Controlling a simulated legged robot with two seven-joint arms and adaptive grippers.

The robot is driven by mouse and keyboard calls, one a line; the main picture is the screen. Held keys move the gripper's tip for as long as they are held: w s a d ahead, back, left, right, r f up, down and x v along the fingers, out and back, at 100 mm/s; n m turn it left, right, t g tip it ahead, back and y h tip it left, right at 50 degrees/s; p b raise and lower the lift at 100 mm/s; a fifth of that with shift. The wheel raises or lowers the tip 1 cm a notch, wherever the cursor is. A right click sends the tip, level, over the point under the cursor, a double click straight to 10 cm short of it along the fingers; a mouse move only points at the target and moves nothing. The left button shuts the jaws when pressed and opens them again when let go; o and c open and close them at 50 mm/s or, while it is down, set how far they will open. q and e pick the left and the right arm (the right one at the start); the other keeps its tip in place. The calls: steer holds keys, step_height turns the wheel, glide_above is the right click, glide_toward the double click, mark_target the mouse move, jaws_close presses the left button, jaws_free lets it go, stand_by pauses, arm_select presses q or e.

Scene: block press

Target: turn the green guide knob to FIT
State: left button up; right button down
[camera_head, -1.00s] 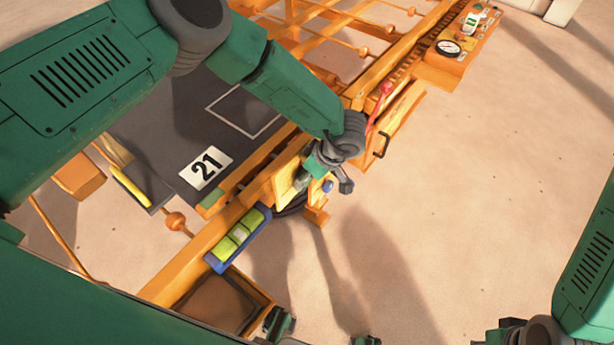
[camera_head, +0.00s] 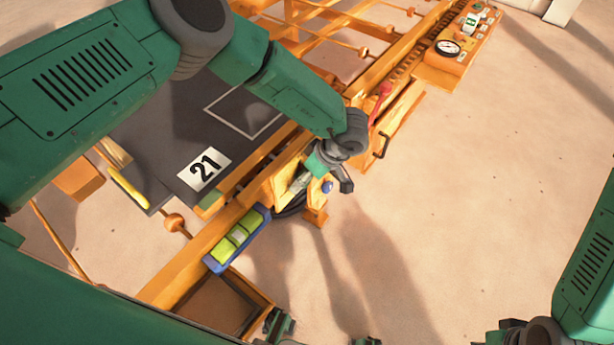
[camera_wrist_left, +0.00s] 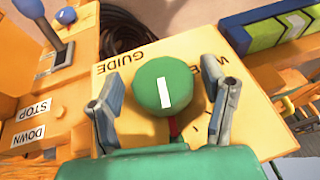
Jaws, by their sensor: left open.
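The green guide knob (camera_wrist_left: 165,88) is round with a white bar on its face, almost upright in the left wrist view. It sits on a yellow panel (camera_wrist_left: 135,62) marked GUIDE; the lettering at right is partly hidden by a finger. A red mark shows just below the knob. My left gripper (camera_wrist_left: 160,78) is open, with one finger on each side of the knob and visible gaps between. In the head view my left gripper (camera_head: 322,172) is at the panel on the press's near side, hiding the knob. My right gripper (camera_head: 508,325) is barely visible at the lower right.
A blue-handled lever (camera_wrist_left: 62,22) stands beside STOP and DOWN labels at left. A blue tray of green-yellow blocks (camera_head: 238,240) lies nearby. A red lever (camera_head: 382,92) and a gauge (camera_head: 448,47) are farther along the orange frame. The floor at right is clear.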

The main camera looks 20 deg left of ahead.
arm_select(q)
steer(key=shift+r, duration=0.15)
steer(key=v, duration=1.1)
steer(key=shift+d+r, duration=0.25)
steer(key=shift+w, duration=0.1)
